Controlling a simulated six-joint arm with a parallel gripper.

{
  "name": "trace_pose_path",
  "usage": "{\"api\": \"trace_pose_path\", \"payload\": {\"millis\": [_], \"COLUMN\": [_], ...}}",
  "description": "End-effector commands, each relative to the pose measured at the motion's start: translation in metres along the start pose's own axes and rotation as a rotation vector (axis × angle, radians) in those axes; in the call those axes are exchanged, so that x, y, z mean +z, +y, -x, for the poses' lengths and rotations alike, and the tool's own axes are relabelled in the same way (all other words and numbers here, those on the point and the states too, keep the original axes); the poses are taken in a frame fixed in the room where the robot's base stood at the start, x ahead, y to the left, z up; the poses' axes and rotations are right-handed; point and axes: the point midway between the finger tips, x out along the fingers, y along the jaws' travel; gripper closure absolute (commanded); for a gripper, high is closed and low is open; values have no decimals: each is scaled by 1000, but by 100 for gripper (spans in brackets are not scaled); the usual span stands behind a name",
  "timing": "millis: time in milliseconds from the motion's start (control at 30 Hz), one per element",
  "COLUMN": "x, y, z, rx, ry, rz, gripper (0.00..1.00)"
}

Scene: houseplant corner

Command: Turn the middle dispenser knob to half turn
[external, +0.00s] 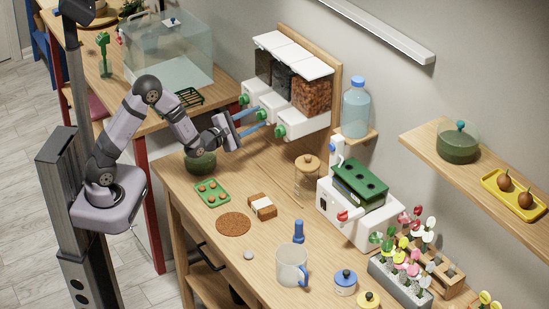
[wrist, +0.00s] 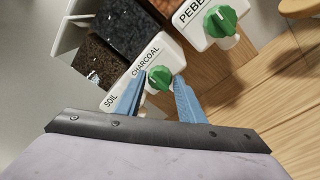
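The middle dispenser, labelled CHARCOAL (wrist: 148,60), holds black grains. Its round green knob (wrist: 160,77) sits on the white front; its turn angle is hard to read. My gripper (wrist: 160,82) has two blue fingers, spread apart, one on each side of this knob. The tips are close to it in the picture; whether they touch it I cannot tell. In the external view my gripper (external: 260,121) reaches from the left to the middle knob, whose green is partly hidden by the fingers.
The SOIL dispenser (wrist: 104,92) is on one side and the PEBBLES knob (wrist: 220,20) on the other, close by. Below are a dark green bowl (external: 201,162), a green tray (external: 212,192) and a lidded jar (external: 307,170). A glass tank (external: 170,55) stands at the left.

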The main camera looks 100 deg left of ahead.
Motion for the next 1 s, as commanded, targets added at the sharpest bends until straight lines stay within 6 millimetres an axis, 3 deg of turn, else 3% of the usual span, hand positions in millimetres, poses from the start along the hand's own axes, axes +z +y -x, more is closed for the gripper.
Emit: {"api": "trace_pose_path", "payload": {"millis": [33,100,567,1000], "x": [0,0,-2,-4], "y": [0,0,-2,-6], "z": [0,0,0,0], "rx": [0,0,10,49], "ry": [0,0,-7,-34], "rz": [0,0,-72,-413], "gripper": [78,92,92,92]}}
